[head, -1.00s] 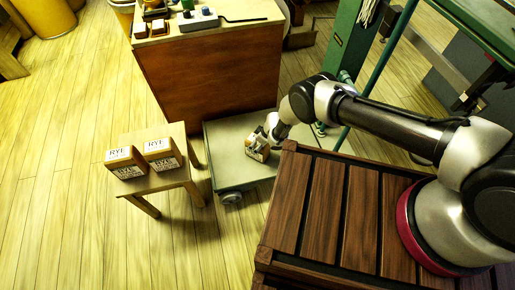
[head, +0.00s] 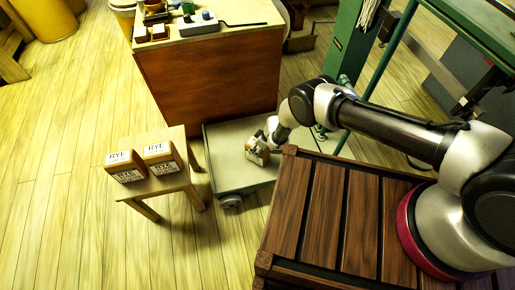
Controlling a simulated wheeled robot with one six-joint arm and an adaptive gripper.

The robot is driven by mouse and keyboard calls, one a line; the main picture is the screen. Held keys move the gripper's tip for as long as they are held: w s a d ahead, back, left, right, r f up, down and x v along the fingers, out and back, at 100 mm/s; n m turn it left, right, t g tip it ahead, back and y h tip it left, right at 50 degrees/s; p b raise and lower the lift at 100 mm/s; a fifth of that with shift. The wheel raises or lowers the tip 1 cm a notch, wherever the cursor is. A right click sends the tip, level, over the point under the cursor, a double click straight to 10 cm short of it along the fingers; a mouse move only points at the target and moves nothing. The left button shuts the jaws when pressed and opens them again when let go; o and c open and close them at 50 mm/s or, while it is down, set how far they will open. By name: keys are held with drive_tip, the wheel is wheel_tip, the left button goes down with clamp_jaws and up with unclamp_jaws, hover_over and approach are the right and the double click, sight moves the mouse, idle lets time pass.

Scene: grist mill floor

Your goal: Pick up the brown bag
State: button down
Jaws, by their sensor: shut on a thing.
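My gripper (head: 264,144) is shut on a small brown bag (head: 257,154) with a pale label. The fingers hide part of the bag. The bag shows over the grey-green top of a low wheeled cart (head: 230,172); I cannot tell whether it touches the cart. Two more brown bags, with white labels reading RYE, stand on a small wooden stool to the left: one at the left (head: 125,167) and one at the right (head: 162,158). They are close together and apart from my gripper.
A wooden cabinet (head: 208,80) with blocks and a grey device on top stands behind the cart. A green frame (head: 345,55) stands at the back right. The stool (head: 165,184) is beside the cart. Floorboards at the left are clear.

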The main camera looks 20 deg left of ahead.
wheel_tip(320, 180, up, 24)
drive_tip(key=shift+f, duration=0.25)
idle(1.3)
drive_tip(key=shift+w, duration=0.1)
idle(0.4)
